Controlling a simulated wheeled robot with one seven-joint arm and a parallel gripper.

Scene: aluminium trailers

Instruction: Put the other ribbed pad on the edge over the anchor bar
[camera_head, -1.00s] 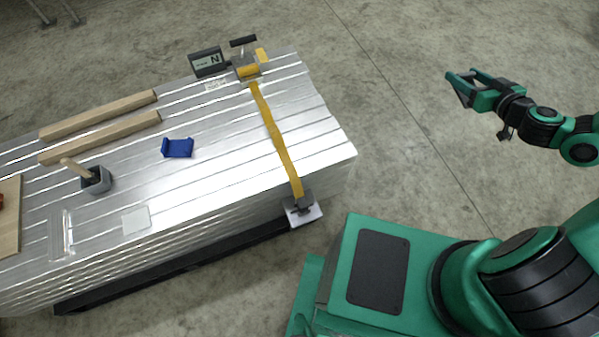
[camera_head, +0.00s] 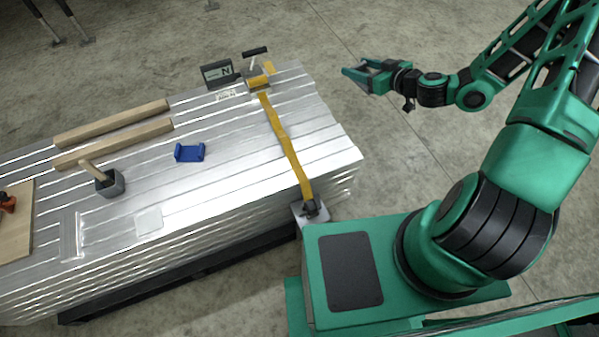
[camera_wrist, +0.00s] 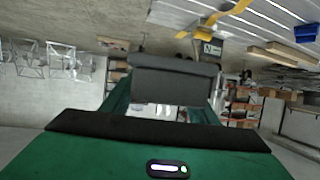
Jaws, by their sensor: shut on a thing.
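My gripper (camera_head: 360,78) is shut on a dark grey piece, apparently the ribbed pad (camera_wrist: 172,82), which fills the space between the fingers in the wrist view. Its ribs are not clear. The gripper is in the air beyond the stack's right end, over the floor. A yellow strap (camera_head: 288,147) crosses the silvery ribbed stack (camera_head: 230,135). At its near end a dark fitting on a light grey plate (camera_head: 297,213) sits at the near edge. At its far end is a buckle-like device (camera_head: 258,79). I cannot tell which part is the anchor bar.
A wooden board (camera_head: 17,225) is at left. Floor right of the stack is clear.

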